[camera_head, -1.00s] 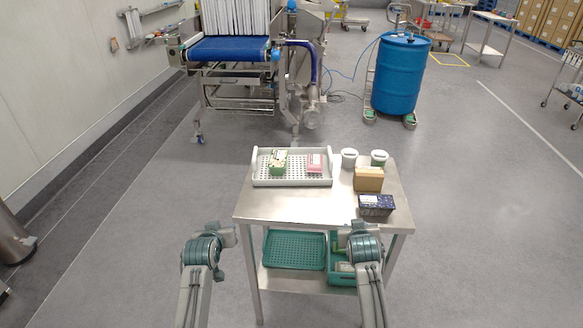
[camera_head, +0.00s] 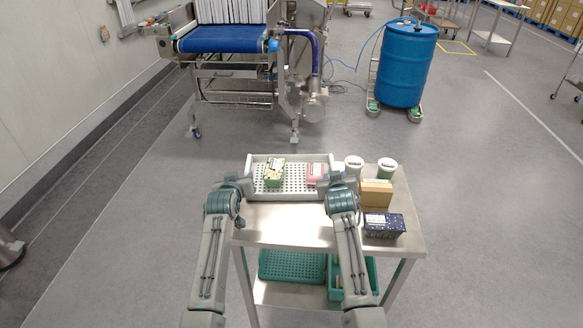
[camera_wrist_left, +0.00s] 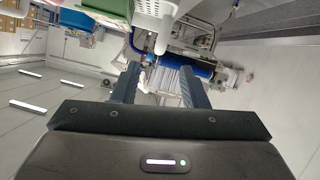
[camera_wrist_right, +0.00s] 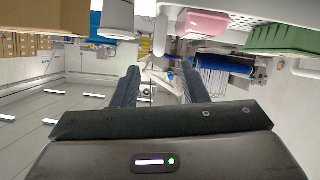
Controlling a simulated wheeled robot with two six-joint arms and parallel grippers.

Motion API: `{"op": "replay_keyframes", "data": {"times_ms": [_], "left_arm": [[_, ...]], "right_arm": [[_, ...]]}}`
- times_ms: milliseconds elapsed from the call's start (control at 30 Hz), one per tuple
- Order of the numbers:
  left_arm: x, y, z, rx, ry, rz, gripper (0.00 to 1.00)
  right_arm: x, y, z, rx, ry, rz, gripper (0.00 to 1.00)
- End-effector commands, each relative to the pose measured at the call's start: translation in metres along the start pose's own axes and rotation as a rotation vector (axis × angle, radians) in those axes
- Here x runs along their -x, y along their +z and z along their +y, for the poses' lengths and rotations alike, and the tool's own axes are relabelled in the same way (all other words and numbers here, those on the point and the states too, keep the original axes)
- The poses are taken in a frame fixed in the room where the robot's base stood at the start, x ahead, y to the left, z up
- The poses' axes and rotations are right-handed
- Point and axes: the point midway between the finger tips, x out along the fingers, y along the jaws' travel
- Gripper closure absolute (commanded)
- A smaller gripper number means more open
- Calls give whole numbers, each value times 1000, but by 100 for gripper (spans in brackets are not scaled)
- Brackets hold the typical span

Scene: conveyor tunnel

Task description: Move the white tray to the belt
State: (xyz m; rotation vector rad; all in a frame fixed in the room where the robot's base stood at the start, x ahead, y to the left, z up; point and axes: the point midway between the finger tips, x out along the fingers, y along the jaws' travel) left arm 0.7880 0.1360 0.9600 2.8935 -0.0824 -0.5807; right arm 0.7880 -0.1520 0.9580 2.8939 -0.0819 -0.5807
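The white tray (camera_head: 290,196) rests on the steel table, holding a green patterned box (camera_head: 274,172) and a pink box (camera_head: 315,174). The blue belt (camera_head: 222,40) is on a machine beyond the table. My left gripper (camera_head: 243,184) is at the tray's left end; its fingers stand apart with nothing between them in the left wrist view (camera_wrist_left: 158,78). My right gripper (camera_head: 326,184) is at the tray's right end; its fingers are also apart and empty in the right wrist view (camera_wrist_right: 160,82). Whether either touches the tray is unclear.
On the steel table (camera_head: 290,225), right of the tray, stand two white-lidded tubs (camera_head: 387,170), a brown box (camera_head: 376,193) and a dark blue box (camera_head: 383,226). Green crates (camera_head: 292,265) sit on the lower shelf. A blue drum (camera_head: 406,65) stands back right. Floor lies open between table and machine.

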Motion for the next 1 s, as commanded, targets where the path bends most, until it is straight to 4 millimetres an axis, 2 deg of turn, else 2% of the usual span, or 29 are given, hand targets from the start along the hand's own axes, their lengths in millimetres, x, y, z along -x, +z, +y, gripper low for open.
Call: {"op": "replay_keyframes", "data": {"times_ms": [467, 667, 1000], "left_arm": [[-3, 1, 0, -1, 0, -1, 60], [-24, 0, 0, -2, 0, -2, 60], [-72, 0, 0, -1, -1, -2, 60]], "right_arm": [[-3, 0, 0, 0, 0, -1, 60], [-24, 0, 1, 3, 1, -1, 60], [-72, 0, 1, 2, 1, -2, 60]]}}
